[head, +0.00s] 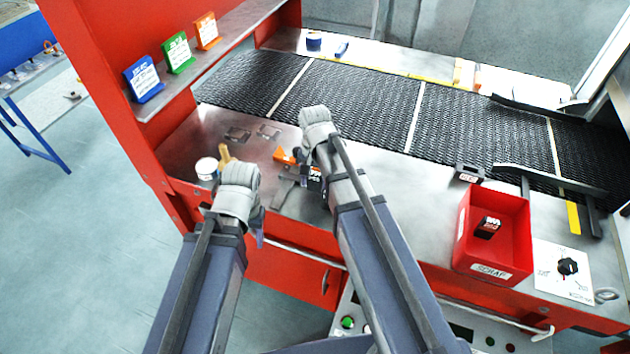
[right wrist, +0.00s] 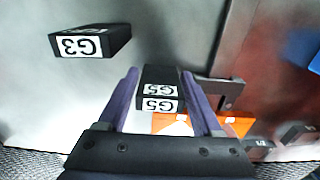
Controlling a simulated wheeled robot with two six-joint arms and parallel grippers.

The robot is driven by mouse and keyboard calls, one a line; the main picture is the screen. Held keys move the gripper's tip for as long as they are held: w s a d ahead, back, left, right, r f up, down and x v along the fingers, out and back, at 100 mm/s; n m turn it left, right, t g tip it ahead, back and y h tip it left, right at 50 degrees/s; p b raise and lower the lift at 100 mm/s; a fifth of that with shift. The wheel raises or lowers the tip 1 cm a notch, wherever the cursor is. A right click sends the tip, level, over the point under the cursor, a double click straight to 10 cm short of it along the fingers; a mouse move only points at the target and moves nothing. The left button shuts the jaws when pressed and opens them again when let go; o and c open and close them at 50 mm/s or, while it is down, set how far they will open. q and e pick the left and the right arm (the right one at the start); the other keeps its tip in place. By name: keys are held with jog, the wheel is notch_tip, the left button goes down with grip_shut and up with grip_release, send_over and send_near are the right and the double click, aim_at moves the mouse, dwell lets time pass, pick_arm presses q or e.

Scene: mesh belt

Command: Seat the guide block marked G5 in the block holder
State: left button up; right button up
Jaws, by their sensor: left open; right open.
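The black guide block G5 (right wrist: 160,88), with white labels, lies between the fingers of my right gripper (right wrist: 165,95) in the right wrist view. The fingers are open, with gaps beside the block. In the head view that gripper (head: 314,165) is over the bench, with part of the G5 block (head: 315,173) showing below it. A grey metal bracket (right wrist: 228,92), perhaps the block holder, stands beside the block; it also shows in the head view (head: 285,188). My left gripper (head: 240,190) is open above the bench's left front; its fingertips are mostly hidden.
Another block, G3 (right wrist: 92,42), lies apart from my right gripper. An orange part (head: 284,156) is close to the bracket. A white cup (head: 207,169) stands near my left gripper. A red scrap bin (head: 492,235) stands at the right. The mesh belt (head: 380,105) runs behind.

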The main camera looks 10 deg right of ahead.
notch_tip(320, 180, up, 12)
jog(key=p, duration=1.2)
jog(key=shift+r, duration=0.2)
jog(key=s+a+n, duration=0.4)
jog(key=s+n, duration=0.1)
jog(key=s, duration=0.2)
jog(key=s+a+n+h, duration=0.1)
jog(key=s+a+n, duration=0.3)
jog(key=s, duration=0.3)
jog(key=shift+s+n, duration=0.2)
jog(key=shift+n, duration=0.5)
jog(key=shift+o, duration=0.2)
jog(key=m+y+b, duration=0.1)
jog(key=m+b, duration=0.4)
jog(key=m, duration=0.5)
send_near(315, 173)
notch_tip(315, 173, down, 6)
jog(key=w, duration=0.1)
jog(key=f+b, duration=0.2)
jog(key=f, duration=0.1)
jog(key=shift+d+b, duration=0.3)
jog(key=shift+d, duration=0.1)
jog(key=f+b, duration=0.2)
jog(key=s+f+b, duration=0.1)
jog(key=f+b, duration=0.1)
jog(key=shift+s+a, duration=0.1)
jog(key=shift+a, duration=0.3)
jog(key=shift+f+b, duration=0.55)
jog(key=shift+f, duration=0.05)
jog(key=shift+r, duration=0.1)
